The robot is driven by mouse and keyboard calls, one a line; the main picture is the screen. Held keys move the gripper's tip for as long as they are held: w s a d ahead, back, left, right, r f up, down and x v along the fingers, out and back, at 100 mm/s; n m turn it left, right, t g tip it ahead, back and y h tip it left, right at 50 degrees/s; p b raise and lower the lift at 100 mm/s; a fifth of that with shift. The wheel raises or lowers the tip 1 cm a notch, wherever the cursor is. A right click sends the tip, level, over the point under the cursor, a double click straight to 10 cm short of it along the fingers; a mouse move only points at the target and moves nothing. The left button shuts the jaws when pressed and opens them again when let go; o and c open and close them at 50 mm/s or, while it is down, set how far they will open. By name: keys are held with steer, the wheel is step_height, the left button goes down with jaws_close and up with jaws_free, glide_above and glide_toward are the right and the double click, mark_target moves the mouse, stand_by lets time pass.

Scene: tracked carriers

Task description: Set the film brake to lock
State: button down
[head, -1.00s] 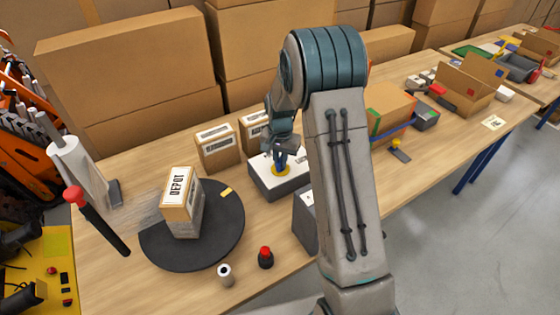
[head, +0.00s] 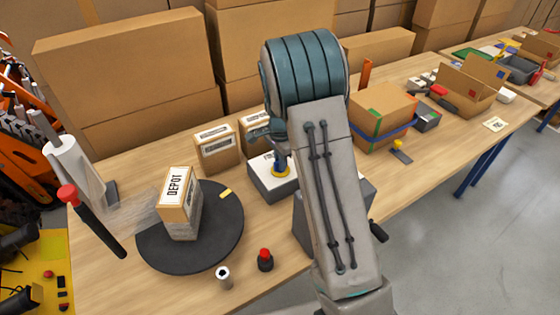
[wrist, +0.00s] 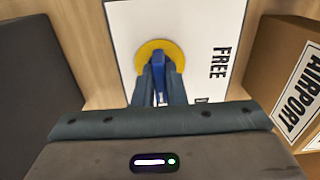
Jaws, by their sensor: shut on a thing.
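The film brake is a grey box with a white top plate, beside my arm in the head view (head: 258,165). A yellow disc with a blue knob (wrist: 158,60) sits on the plate in the wrist view. The word FREE is printed on the plate to the right of the knob, and more lettering below it is cut off by my gripper. My gripper (wrist: 159,75) is over the disc with its fingers shut on the blue knob.
A turntable (head: 225,240) carries a wrapped DEPOT carton (head: 178,205). A red-topped button (head: 265,260) and a white roll (head: 223,278) stand near the front edge. Two labelled cartons (head: 215,150) stand behind the brake. A strapped carton (head: 380,105) is to the right.

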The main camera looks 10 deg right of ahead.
stand_by(0.5)
steer(key=c, duration=1.5)
jaws_free()
steer(key=shift+r, duration=0.1)
step_height(320, 180, up, 14)
steer(key=shift+f+b, duration=0.1)
steer(key=shift+b, duration=0.5)
steer(key=s+n+t, duration=0.1)
steer(key=s+n, duration=0.3)
steer(key=s, duration=0.5)
steer(key=s+r+n+t, duration=0.1)
steer(key=s+n, duration=0.4)
steer(key=s, duration=0.4)
steer(key=s+r+n+t, duration=0.1)
steer(key=s+n, duration=0.4)
steer(key=s, duration=0.5)
steer(key=shift+r, duration=0.25)
